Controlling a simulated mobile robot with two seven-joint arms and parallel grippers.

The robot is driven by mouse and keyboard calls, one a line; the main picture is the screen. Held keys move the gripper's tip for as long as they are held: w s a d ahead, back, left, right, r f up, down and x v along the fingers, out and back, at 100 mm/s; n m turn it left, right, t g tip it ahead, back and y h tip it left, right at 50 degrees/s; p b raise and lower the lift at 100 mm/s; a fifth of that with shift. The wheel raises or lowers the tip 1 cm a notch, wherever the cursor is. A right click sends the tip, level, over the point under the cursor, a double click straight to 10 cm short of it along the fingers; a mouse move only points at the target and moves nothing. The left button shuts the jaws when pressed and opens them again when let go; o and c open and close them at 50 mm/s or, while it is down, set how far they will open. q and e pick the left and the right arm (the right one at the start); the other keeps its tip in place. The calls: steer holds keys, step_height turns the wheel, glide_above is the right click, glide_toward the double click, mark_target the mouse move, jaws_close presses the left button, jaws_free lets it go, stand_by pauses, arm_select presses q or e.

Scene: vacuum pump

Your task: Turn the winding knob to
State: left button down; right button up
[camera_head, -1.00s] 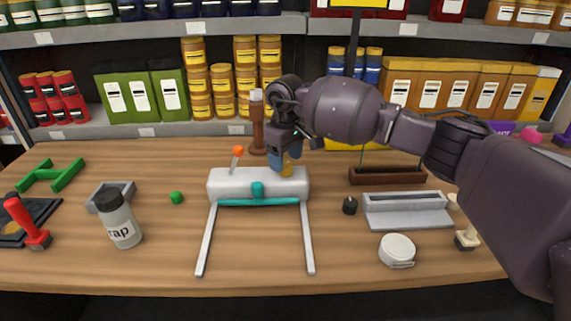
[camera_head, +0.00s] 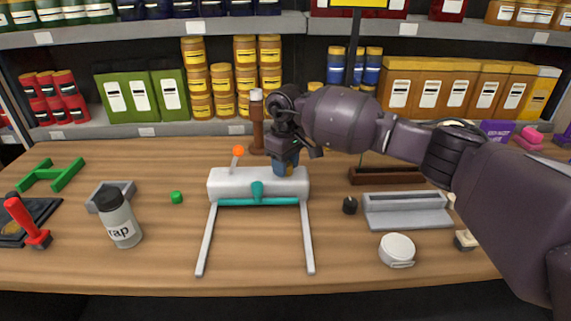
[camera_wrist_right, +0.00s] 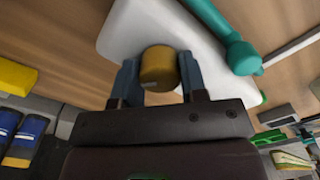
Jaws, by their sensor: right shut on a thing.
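The vacuum pump (camera_head: 230,184) is a white block on the wooden table, with a teal bar along its front, two pale legs toward me and an orange-tipped lever (camera_head: 238,151) on top. The winding knob is a yellow-brown cylinder (camera_wrist_right: 158,68) on the pump's white body, seen in the right wrist view. My right gripper (camera_head: 285,168) points down over the pump's right end. Its blue fingers (camera_wrist_right: 157,80) are on either side of the knob and shut on it. The knob is mostly hidden by the fingers in the head view. My left gripper is not in view.
A black knob (camera_head: 350,205), a grey tray (camera_head: 407,219) and a white round case (camera_head: 397,249) lie right. Stocked shelves (camera_head: 150,128) stand behind. The table's front middle is clear.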

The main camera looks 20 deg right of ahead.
steer(key=shift+m, duration=0.3)
